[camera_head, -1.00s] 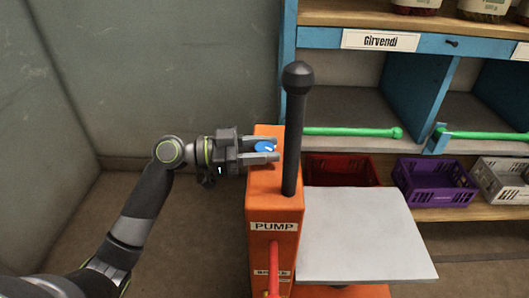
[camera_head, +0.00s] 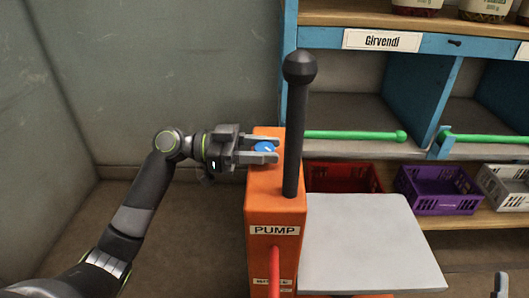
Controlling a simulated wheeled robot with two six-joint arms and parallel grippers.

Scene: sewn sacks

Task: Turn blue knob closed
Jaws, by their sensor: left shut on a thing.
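The blue knob (camera_head: 264,147) sits on top of the orange pump housing (camera_head: 274,215), behind and left of the black lever. A white mark shows on the knob's face. My left gripper (camera_head: 265,150) reaches in from the left with its two grey fingers on either side of the knob, shut on it. The fingers hide parts of the knob's near and far edges.
The black lever (camera_head: 294,125) with a ball top stands upright just right of the knob. A white plate (camera_head: 370,245) is right of the pump. Behind are blue shelves with green bars (camera_head: 355,135), and red (camera_head: 342,178) and purple (camera_head: 438,190) crates.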

